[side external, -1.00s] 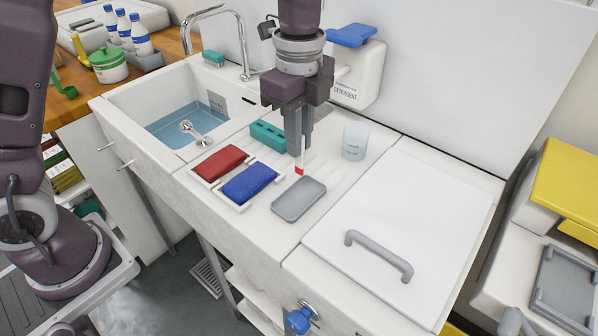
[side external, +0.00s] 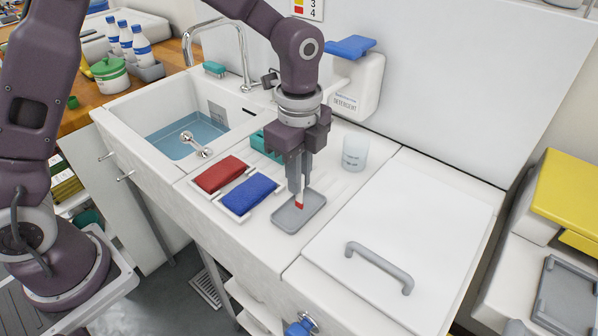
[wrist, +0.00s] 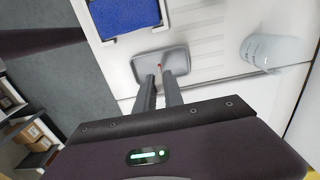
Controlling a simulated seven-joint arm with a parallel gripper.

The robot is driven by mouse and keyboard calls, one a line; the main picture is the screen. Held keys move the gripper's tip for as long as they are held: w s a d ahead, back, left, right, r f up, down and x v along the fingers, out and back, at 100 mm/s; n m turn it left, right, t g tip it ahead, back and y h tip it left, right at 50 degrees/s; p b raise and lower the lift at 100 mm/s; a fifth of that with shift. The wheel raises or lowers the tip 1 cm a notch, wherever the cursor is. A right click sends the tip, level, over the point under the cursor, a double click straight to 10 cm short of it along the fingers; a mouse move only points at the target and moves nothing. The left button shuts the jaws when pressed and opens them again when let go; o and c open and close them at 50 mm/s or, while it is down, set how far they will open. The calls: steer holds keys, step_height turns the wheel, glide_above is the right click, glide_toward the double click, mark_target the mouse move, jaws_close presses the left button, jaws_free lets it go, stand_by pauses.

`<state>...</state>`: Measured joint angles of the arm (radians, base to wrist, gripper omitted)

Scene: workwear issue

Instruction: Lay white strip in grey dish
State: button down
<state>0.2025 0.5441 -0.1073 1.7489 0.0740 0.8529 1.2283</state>
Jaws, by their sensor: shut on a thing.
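My gripper (side external: 299,190) is shut on a thin white strip with a red end (side external: 299,205) and points straight down. The strip's red end hangs over the grey dish (side external: 287,219); I cannot tell whether it touches the dish floor. In the wrist view the fingers (wrist: 160,77) reach over the grey dish (wrist: 177,63), and the strip's red end (wrist: 159,66) shows between the tips. The upper part of the strip is hidden by the fingers.
Left of the dish are a blue pad (side external: 247,194) and a red pad (side external: 220,174) in white trays. A teal block (side external: 262,143) is partly behind my gripper. A clear beaker (side external: 355,152) stands right. The white lid (side external: 420,220) with its grey handle (side external: 380,268) is bare.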

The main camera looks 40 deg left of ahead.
steer(key=c, duration=1.5)
jaws_free()
steer(key=shift+o, duration=0.2)
step_height(320, 180, up, 13)
steer(key=s+a+r+n+t, duration=0.2)
steer(key=s+a+r+n, duration=0.3)
steer(key=s, duration=0.2)
steer(key=s+a+f+n+t, duration=0.1)
steer(key=s+a+f+n, duration=0.1)
steer(key=s+n, duration=0.4)
steer(key=s+a+f+n+t, duration=0.2)
steer(key=s+a+n, duration=0.1)
steer(key=s+n, duration=0.4)
steer(key=shift+s+a+t, duration=0.3)
steer(key=shift+s, duration=0.7)
